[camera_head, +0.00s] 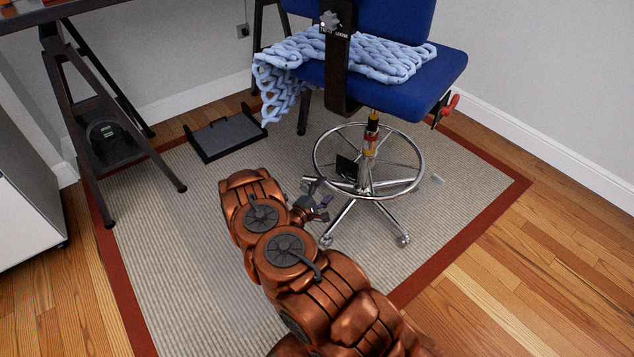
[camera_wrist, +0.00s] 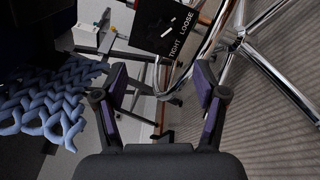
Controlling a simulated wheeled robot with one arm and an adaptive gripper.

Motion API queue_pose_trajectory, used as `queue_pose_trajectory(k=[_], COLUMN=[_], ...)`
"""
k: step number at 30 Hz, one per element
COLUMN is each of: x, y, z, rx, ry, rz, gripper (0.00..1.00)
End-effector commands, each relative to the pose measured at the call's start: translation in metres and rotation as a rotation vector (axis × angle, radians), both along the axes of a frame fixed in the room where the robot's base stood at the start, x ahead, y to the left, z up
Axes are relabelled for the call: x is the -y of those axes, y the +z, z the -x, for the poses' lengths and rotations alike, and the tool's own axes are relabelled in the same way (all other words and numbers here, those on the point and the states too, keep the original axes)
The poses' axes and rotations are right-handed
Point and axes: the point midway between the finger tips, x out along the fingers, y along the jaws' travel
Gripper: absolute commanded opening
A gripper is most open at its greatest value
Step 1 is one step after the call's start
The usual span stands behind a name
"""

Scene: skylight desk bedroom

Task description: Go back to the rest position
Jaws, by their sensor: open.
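My gripper (camera_head: 318,200) is in front of the blue chair's chrome base in the head view, at the end of my copper-coloured arm. In the wrist view, its two dark, purple-padded fingers (camera_wrist: 162,85) stand wide apart. Nothing is held between them. From the head view I cannot tell its exact distance from the chair's legs.
The blue chair (camera_head: 440,80) carries a light-blue knitted blanket (camera_head: 380,60) and has a chrome foot ring (camera_head: 320,175). A black tray (camera_head: 225,136) lies on the striped rug (camera_head: 190,240). A desk trestle (camera_head: 85,120) stands left. Wooden floor (camera_head: 540,270) is clear at right.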

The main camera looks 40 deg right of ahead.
Motion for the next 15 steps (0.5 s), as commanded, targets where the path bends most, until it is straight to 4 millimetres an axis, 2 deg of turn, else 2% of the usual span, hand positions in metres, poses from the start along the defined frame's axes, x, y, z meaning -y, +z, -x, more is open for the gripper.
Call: queue_pose_trajectory(k=[10,15], x=[-0.003,-0.022], y=[0.003,0.018], z=[-0.005,-0.036], rx=[0.015,0.103], ry=[0.007,0.054], rz=[-0.024,-0.171], gripper=[0.71,0.71])
